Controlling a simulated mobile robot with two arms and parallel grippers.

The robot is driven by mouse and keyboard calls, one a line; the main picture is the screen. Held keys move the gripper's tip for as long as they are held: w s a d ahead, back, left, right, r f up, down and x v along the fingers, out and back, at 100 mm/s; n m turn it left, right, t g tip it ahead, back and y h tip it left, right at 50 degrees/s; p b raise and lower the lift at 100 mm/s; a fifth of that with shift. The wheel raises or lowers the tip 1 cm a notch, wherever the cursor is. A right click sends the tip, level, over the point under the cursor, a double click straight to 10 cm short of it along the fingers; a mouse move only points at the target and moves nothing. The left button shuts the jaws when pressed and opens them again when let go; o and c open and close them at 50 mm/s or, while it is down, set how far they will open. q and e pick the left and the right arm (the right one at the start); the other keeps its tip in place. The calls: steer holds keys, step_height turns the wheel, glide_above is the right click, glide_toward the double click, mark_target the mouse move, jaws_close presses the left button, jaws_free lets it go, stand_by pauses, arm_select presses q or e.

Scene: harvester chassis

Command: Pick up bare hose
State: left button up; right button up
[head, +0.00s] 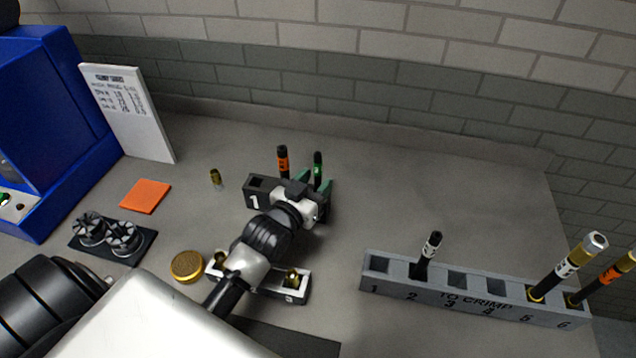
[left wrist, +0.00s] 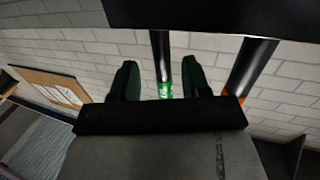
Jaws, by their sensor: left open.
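A bare black hose with a green band (head: 318,165) stands upright at the small dark rack marked 1 (head: 262,192). A second black hose with an orange band (head: 283,160) stands to its left. My left gripper (head: 325,186) is at the green-banded hose, with its green fingers open. In the left wrist view, the green-banded hose (left wrist: 163,70) stands between the two open fingers (left wrist: 161,82), nearer the right one. The orange-banded hose (left wrist: 250,68) is outside the fingers, to the right. The lower end of the green-banded hose is hidden.
A grey TO CRIMP rack (head: 460,300) at right holds a white-banded hose (head: 428,255) in slot 2 and hoses with fittings in slots 5 and 6. A small fitting (head: 215,178), an orange pad (head: 145,196) and a blue machine (head: 50,110) are at left.

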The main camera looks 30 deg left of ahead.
mark_target(316, 178)
arm_select(q)
steer(key=w, duration=0.2)
steer(key=shift+w+a+r+p, duration=0.1)
steer(key=shift+w+r+p, duration=0.1)
steer(key=shift+w+p, duration=0.2)
steer(key=shift+w+f, duration=0.1)
steer(key=shift+w, duration=0.4)
jaws_close()
